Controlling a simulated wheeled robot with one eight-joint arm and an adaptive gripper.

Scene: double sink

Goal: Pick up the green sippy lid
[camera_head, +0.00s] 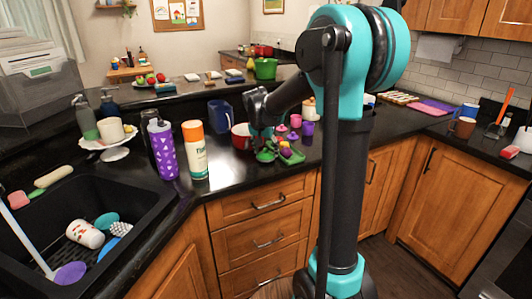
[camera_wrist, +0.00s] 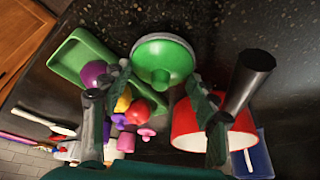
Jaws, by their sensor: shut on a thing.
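The green sippy lid (camera_wrist: 163,60) is round with a raised dome and a pale rim, between the tips of my gripper (camera_wrist: 158,76) in the wrist view. My gripper is shut on it, one finger on each side. In the head view the green sippy lid (camera_head: 265,156) is under my gripper (camera_head: 262,143), low over the black counter near its front edge. The fingers partly cover it there. I cannot tell whether it still touches the counter.
A green tray (camera_wrist: 68,66) lies close beside the lid, with small coloured items near it. A red cup (camera_wrist: 183,127) and a blue mug (camera_head: 219,113) are close by. A purple bottle (camera_head: 162,150) and a white bottle with an orange cap (camera_head: 195,155) stand left, beside the sink.

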